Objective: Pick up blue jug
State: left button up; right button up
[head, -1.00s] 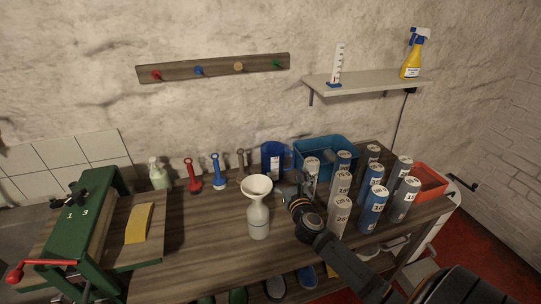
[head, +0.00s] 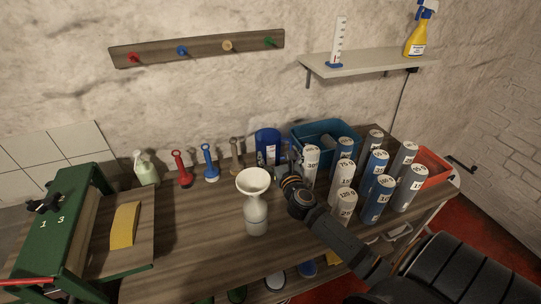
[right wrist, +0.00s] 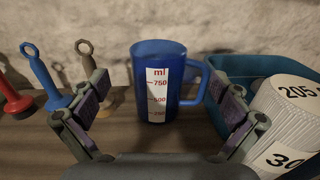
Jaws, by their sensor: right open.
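The blue jug (head: 267,146) stands upright at the back of the wooden workbench, left of the teal bin. In the right wrist view the jug (right wrist: 156,80) shows a white ml scale, and its handle points right. My right gripper (head: 284,163) is just in front of the jug, partly overlapping it in the head view. In the right wrist view the right gripper (right wrist: 167,88) is open and empty, with one finger on each side of the jug in the picture. The jug appears beyond the fingertips; contact cannot be seen. My left gripper is out of view.
A teal bin (head: 351,137) and several labelled cylinders (head: 376,190) crowd the right side. Red, blue (head: 210,163) and brown tools with ring handles stand left of the jug. A white bottle with a funnel (head: 256,214) stands in front. The left bench middle is clear.

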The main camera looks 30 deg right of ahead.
jog(key=f+b, duration=0.1)
jog(key=f, duration=0.1)
jog(key=b, duration=0.7)
send_near(272, 159)
jog(key=x, duration=0.3)
jog(key=shift+w+d+f, duration=0.15)
jog(key=shift+w+f, duration=0.05)
jog(key=shift+w, duration=0.1)
jog(key=shift+w+d+r, duration=0.1)
jog(key=shift+w+r, duration=0.1)
jog(key=shift+w, duration=0.05)
jog(key=x, duration=0.4)
jog(key=shift+w+d+f, duration=0.1)
jog(key=shift+w+f, duration=0.05)
jog(key=shift+w, duration=0.5)
jog(key=x, duration=0.4)
jog(key=shift+w, duration=0.4)
jog(key=shift+s, duration=0.1)
jog(key=shift+c, duration=0.8)
jog(key=c, duration=1.4)
jog(key=shift+r+p, duration=0.2)
jog(key=shift+p, duration=0.1)
